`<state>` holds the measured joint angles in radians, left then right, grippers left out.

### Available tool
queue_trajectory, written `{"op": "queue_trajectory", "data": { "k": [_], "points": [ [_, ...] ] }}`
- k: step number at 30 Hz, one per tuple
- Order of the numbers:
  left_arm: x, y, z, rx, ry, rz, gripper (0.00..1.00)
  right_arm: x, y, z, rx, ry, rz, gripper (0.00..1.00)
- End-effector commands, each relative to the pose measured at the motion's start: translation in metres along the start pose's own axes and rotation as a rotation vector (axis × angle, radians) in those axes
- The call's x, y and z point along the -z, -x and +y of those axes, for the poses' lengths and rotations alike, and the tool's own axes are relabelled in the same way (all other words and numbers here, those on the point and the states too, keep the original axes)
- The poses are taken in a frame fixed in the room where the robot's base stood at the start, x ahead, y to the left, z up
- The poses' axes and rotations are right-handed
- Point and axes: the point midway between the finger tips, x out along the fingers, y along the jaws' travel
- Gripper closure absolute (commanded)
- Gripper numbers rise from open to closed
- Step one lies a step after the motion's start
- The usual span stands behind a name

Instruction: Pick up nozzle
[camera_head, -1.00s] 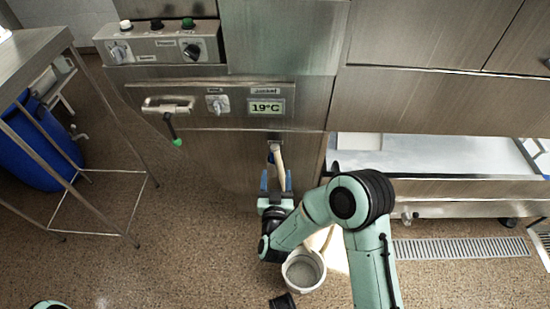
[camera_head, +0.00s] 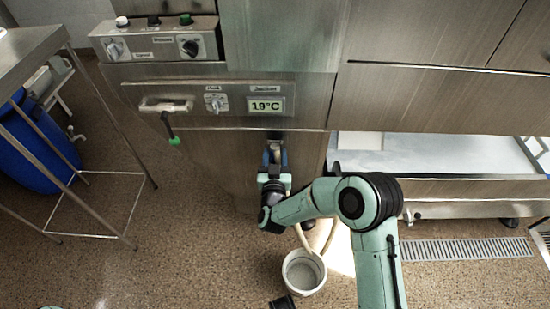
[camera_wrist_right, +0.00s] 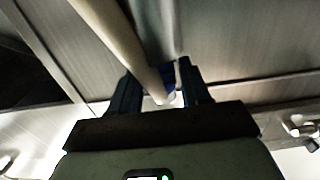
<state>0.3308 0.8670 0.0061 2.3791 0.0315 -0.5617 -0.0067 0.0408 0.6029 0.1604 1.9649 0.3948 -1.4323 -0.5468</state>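The nozzle sits at the front of the steel machine, below the temperature display, and is mostly hidden by my right gripper in the head view. In the right wrist view its blue part (camera_wrist_right: 169,76) shows between the fingers, with a cream hose (camera_wrist_right: 115,30) running beside it from the upper left. My right gripper (camera_head: 275,154) is raised at the machine front. Its two blue fingers (camera_wrist_right: 160,85) stand apart on either side of the nozzle and hose end. A gap shows on the left side, so it looks open.
A white bucket (camera_head: 304,272) stands on the floor below my right arm, with the hose (camera_head: 303,238) hanging above it. A handle (camera_head: 166,105) and knobs are on the machine front. A steel table frame (camera_head: 100,172) and blue barrel (camera_head: 36,150) are at left.

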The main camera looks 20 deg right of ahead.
Motion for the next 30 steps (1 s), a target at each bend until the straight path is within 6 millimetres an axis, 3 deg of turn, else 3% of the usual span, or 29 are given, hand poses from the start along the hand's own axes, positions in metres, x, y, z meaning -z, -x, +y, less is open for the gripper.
{"op": "queue_trajectory", "data": {
  "k": [1, 3, 4, 14, 22, 30],
  "points": [
    [0.000, 0.000, 0.000, 0.000, 0.000, 0.000, 0.57, 0.000, 0.000, 0.000, 0.000, 0.000, 0.000, 0.71],
    [0.000, 0.000, 0.000, 0.000, 0.000, 0.000, 0.57, 0.000, 0.000, 0.000, 0.000, 0.000, 0.000, 0.94],
    [0.000, 0.000, 0.000, 0.000, 0.000, 0.000, 0.57, 0.000, 0.000, 0.000, 0.000, 0.000, 0.000, 1.00],
    [0.001, 0.001, 0.001, -0.002, -0.001, 0.004, 0.57, 0.003, 0.000, 0.000, 0.000, -0.001, 0.003, 1.00],
    [0.015, 0.013, 0.013, -0.023, -0.013, 0.049, 0.57, 0.034, 0.001, -0.001, 0.001, -0.003, 0.006, 1.00],
    [0.007, 0.004, 0.005, -0.010, -0.006, 0.023, 0.57, 0.022, 0.013, -0.001, 0.002, 0.002, 0.206, 1.00]
  ]
}}
